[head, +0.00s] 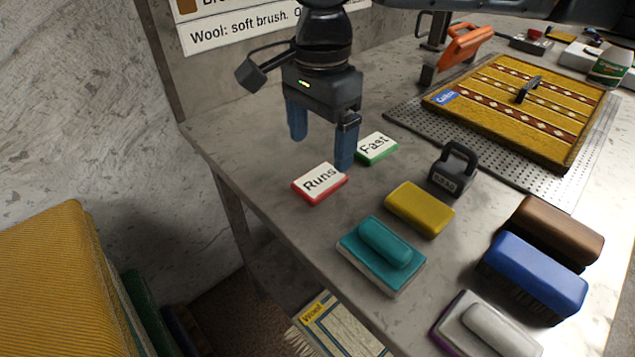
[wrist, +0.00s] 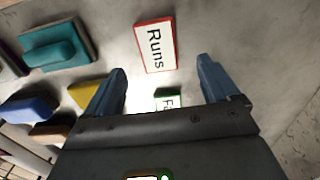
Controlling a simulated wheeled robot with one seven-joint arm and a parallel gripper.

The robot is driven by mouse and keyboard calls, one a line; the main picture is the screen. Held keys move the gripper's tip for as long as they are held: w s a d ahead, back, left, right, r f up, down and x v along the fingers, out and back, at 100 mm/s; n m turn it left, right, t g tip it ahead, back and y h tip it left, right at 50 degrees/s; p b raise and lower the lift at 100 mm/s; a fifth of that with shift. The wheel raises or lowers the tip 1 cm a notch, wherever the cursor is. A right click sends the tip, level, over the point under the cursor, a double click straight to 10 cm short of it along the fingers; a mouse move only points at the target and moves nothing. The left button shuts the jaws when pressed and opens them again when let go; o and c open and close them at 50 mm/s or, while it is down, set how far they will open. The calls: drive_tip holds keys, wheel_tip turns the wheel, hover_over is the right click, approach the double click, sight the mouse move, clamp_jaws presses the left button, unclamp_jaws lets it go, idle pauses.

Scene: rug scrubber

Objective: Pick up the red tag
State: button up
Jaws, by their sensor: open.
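The red tag (head: 320,183) is a white-topped block with a red border and the word "Runs". It lies flat on the grey table near its left edge. In the wrist view the red tag (wrist: 155,45) lies beyond the fingertips, roughly in line with the gap between them. My gripper (head: 320,150) is open and empty, fingers pointing down, just above and behind the red tag in the head view. It also shows in the wrist view (wrist: 162,75). A green-edged tag reading "Fast" (head: 376,148) lies right behind the red tag, partly hidden by the gripper in the wrist view.
A yellow block (head: 419,208), a teal brush (head: 381,253), a dark weight (head: 453,168), a blue brush (head: 532,277) and a brown brush (head: 556,232) stand to the right. A patterned rug (head: 480,105) lies on a perforated mat behind. The table's left edge is close to the red tag.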

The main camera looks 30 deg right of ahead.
sight(320, 179)
drive_tip(key=shift+s+a+f, duration=0.1)
drive_tip(key=shift+s+f, duration=0.05)
drive_tip(key=shift+f, duration=2.9)
drive_tip(key=c, duration=1.1)
drive_tip(key=shift+r, duration=0.5)
drive_tip(key=r, duration=0.2)
drive_tip(key=d+r, duration=0.1)
drive_tip(key=shift+d+r, duration=0.1)
drive_tip(key=shift+r, duration=0.25)
drive_tip(key=d+r, duration=0.2)
drive_tip(key=d, duration=0.1)
drive_tip(key=d+r, duration=0.2)
drive_tip(key=d, duration=0.2)
drive_tip(key=d+r, duration=0.2)
drive_tip(key=d, duration=0.1)
drive_tip(key=shift+s+d+r, duration=0.15)
drive_tip(key=shift+d, duration=0.1)
